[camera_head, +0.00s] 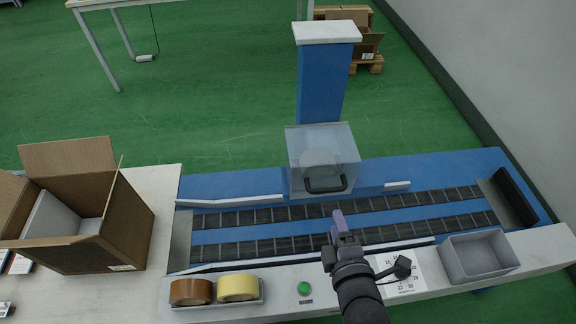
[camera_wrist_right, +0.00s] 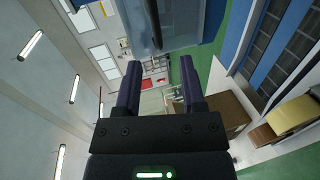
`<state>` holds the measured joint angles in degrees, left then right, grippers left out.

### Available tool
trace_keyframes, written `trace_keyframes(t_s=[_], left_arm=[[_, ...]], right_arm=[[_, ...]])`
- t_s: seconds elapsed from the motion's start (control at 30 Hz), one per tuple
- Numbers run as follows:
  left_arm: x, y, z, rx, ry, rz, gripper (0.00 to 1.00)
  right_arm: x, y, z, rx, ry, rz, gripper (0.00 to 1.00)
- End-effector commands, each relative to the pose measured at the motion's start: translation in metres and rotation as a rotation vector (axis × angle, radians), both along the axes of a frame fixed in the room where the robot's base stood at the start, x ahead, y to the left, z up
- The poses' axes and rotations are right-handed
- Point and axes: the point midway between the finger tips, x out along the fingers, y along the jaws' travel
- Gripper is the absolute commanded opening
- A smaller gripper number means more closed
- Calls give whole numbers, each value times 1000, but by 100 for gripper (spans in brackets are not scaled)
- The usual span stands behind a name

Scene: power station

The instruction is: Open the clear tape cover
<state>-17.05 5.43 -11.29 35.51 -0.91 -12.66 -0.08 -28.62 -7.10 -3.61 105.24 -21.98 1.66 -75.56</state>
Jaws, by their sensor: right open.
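The clear tape cover (camera_head: 322,150) is a see-through box on the blue conveyor machine, with a black handle (camera_head: 325,185) low on its front. It looks closed, and a pale round shape shows dimly inside. My right gripper (camera_head: 338,216) is over the roller tracks, in front of and below the handle, apart from it in the picture. In the right wrist view my right gripper (camera_wrist_right: 161,88) has its two purple-grey fingers spread with nothing between them. Part of the clear cover (camera_wrist_right: 150,25) shows at the top of that view. My left gripper is not in view.
A tape tray with a brown roll (camera_head: 191,291) and a yellow roll (camera_head: 237,287) sits at the front edge. A green button (camera_head: 304,288) and an empty grey bin (camera_head: 478,256) are nearby. An open cardboard box (camera_head: 85,205) stands at left. The roller tracks (camera_head: 250,217) are clear.

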Motion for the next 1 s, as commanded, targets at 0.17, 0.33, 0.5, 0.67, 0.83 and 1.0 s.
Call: trace_keyframes(t_s=[0.17,0.33,0.5,0.67,0.83,1.0], left_arm=[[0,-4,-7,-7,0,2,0],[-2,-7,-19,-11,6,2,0],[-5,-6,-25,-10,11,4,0],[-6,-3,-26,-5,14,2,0],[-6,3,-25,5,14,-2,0],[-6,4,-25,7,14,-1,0]], right_arm=[[27,0,-2,-21,-22,2,51],[68,2,-12,-18,-20,2,51],[91,3,-17,-16,-17,2,51],[98,3,-17,-17,-16,2,51],[98,3,-17,-17,-15,2,51],[98,3,-17,-17,-15,2,24]])
